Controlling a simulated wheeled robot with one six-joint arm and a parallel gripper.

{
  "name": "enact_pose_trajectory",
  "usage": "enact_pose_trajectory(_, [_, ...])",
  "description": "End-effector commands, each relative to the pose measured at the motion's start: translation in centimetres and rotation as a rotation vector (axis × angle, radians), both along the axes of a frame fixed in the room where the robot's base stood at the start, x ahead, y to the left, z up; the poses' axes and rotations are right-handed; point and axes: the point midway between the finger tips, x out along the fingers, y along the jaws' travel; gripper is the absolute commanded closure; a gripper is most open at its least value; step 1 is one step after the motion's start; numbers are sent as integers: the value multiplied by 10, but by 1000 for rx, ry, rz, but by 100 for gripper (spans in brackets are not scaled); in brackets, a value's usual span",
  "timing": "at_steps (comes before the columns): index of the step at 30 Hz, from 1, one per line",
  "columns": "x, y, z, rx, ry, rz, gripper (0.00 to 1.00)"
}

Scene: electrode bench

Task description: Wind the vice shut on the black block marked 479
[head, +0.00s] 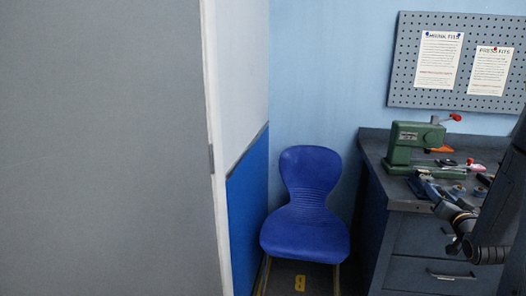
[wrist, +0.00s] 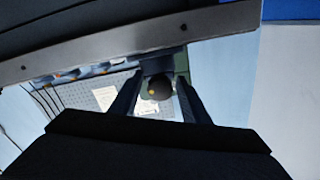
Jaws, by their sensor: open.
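In the head view a small blue vice (head: 426,187) sits at the front of the dark bench, below a green press. I cannot make out the black block marked 479 in either view. My gripper (head: 455,212) is at the bench's front edge, close to the vice, and looks small and dark there. In the wrist view my gripper (wrist: 157,100) is open, with its two dark fingers apart. A round dark knob (wrist: 159,88) with a yellowish spot shows between the fingers, in front of a blue-grey body; I cannot tell whether the fingers touch it.
The green press (head: 415,142) with a red-knobbed lever stands on the bench (head: 376,150), with several small items beside it. Drawers are below. A blue chair (head: 306,215) stands left of the bench, beside a grey partition (head: 100,150). A pegboard (head: 404,65) hangs behind.

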Motion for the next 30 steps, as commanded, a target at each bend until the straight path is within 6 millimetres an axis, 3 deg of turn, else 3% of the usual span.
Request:
enact_pose_trajectory(5, [0,0,0,0,0,0,58])
enact_pose_trajectory(13, [0,0,0,0,0,0,100])
enact_pose_trajectory(30, [-1,1,0,164,-38,0,100])
